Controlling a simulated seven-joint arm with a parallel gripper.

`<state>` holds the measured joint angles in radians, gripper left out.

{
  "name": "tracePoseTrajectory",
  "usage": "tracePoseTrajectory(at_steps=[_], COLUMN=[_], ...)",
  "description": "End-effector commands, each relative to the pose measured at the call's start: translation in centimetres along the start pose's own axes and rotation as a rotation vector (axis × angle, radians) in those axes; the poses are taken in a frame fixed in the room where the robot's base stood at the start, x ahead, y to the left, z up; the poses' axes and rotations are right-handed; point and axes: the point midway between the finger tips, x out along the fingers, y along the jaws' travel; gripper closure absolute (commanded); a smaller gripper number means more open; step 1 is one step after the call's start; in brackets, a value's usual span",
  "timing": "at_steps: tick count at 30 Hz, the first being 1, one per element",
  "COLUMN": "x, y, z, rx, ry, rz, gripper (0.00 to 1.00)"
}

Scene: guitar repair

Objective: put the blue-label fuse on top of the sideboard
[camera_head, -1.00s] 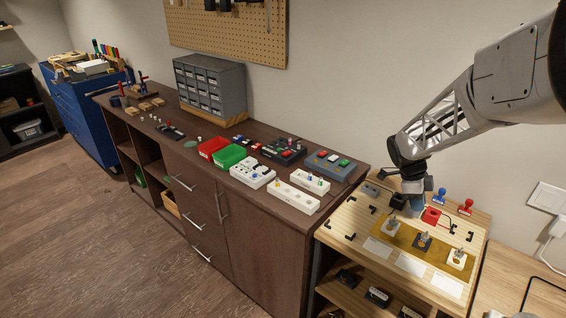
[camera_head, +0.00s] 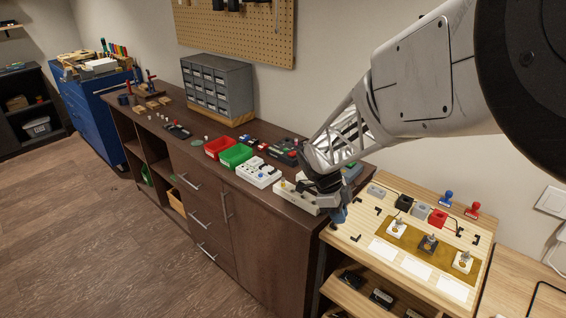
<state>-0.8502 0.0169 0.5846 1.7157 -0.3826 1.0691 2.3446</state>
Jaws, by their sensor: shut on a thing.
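The sideboard (camera_head: 262,238) is the long dark brown cabinet along the wall, with several things on its top. My gripper (camera_head: 339,218) points down beside the sideboard's right end, at the left edge of the wooden workbench (camera_head: 343,242). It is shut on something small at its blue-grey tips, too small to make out. I cannot pick out the blue-label fuse by its label. My wrist and arm hide the right end of the sideboard top and part of a white strip (camera_head: 283,189) there.
Red (camera_head: 217,147) and green (camera_head: 235,156) trays, a white block (camera_head: 259,172) and a grey drawer unit (camera_head: 217,88) crowd the sideboard top.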

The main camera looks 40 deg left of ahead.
Motion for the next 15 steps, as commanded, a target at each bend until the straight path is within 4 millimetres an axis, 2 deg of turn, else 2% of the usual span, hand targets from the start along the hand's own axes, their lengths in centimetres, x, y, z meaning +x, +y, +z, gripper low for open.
tracePoseTrajectory(at_steps=[3, 9, 15], x=[-0.5, -0.8, -1.1], y=[2.4, 5.8, 7.9], z=[2.1, 4.7, 6.0], rx=[-0.025, -0.059, -0.078], ry=[0.0, 0.0, 0.0], rz=[-0.011, -0.024, -0.033], gripper=[1.0, 1.0, 1.0])
